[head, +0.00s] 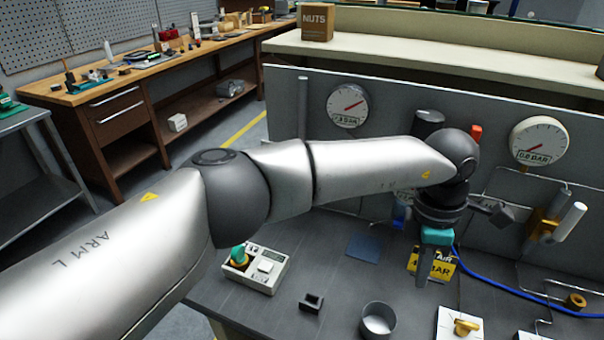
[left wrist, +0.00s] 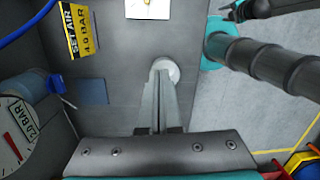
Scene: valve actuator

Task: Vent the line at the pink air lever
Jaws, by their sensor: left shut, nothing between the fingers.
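I cannot make out a pink air lever in either view; my left arm and wrist cover part of the panel and bench. My left gripper (head: 422,282) hangs over the bench in front of the panel, fingers pointing down, beside the yellow air sign (head: 443,264). In the left wrist view its fingers (left wrist: 160,76) are shut and empty. Their tips overlap a round pale cup (left wrist: 173,71) there; I cannot tell whether they touch it. The sign also shows in the left wrist view (left wrist: 82,32), reading SET AIR 4.0 BAR.
A blue hose (head: 510,288) crosses the bench. A yellow-knobbed plate (head: 466,327), a metal cup (head: 378,320) and a control box (head: 257,267) stand in front.

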